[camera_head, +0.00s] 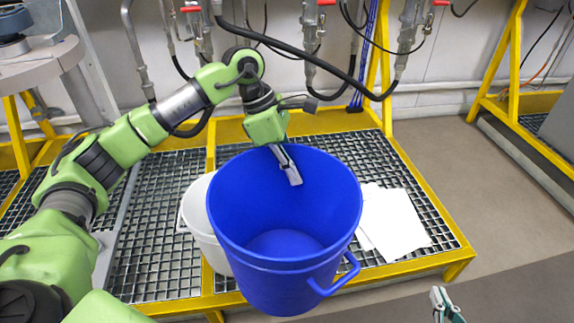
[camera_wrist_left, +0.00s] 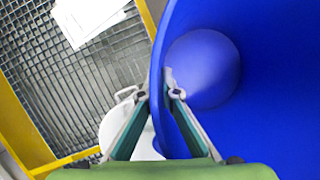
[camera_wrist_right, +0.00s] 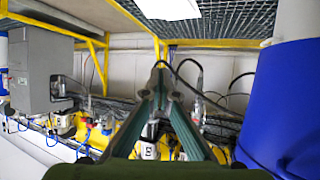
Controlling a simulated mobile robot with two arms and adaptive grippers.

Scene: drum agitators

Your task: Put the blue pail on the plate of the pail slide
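The blue pail (camera_head: 285,245) is large and open at the top, with a side handle near the front right. My left gripper (camera_head: 287,165) is at its far rim, one finger inside the pail. In the left wrist view, the pail's wall (camera_wrist_left: 240,120) passes between the fingers (camera_wrist_left: 160,90), which are closed on it. I cannot make out the pail slide's plate.
A white bucket (camera_head: 198,215) stands behind the blue pail, partly hidden. White sheets (camera_head: 395,222) lie on the yellow-framed grating (camera_head: 160,262). Pipes with red-handled valves and hoses hang along the back. A grey round-topped stand (camera_head: 35,65) is at the upper left. The floor at right is clear.

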